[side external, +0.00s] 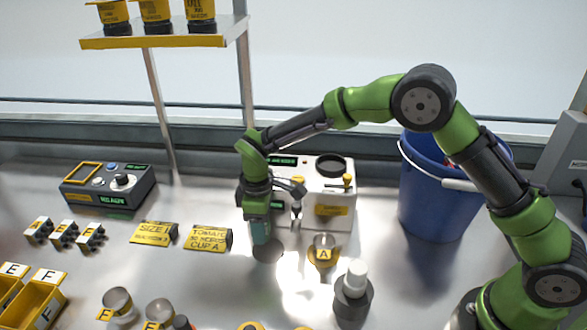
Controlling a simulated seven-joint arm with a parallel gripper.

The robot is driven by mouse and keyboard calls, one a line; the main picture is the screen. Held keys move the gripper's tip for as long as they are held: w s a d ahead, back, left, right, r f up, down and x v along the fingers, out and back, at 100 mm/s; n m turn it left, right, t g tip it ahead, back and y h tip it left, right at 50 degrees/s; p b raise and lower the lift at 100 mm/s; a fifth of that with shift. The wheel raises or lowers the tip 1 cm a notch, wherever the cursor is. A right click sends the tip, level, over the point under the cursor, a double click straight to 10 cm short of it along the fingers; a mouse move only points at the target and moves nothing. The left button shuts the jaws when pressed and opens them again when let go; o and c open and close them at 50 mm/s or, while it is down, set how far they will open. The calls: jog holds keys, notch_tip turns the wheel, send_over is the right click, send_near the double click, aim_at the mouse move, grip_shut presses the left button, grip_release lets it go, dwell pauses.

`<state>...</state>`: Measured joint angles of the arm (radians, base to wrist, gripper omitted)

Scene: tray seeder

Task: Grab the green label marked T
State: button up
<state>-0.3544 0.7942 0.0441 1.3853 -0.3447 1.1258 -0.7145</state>
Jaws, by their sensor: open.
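I cannot make out a green label marked T in the side external view. My gripper (263,244) points down at the middle of the bench, in front of the white seeder machine (326,192). A dark round patch lies on the bench just under it. The gripper is open, and no object shows between its fingers, though the fingertips are small and hard to see.
Yellow cards (208,238) lie left of my gripper. A dark control box (108,187) and shelf post stand behind them. A blue bucket (440,215) stands at right, a white-capped bottle (352,290) in front. Yellow bins (40,297) and metal cups (118,303) are at front left.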

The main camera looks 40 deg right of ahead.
jog(key=shift+c, duration=0.3)
grip_shut()
jog(key=shift+r, duration=0.15)
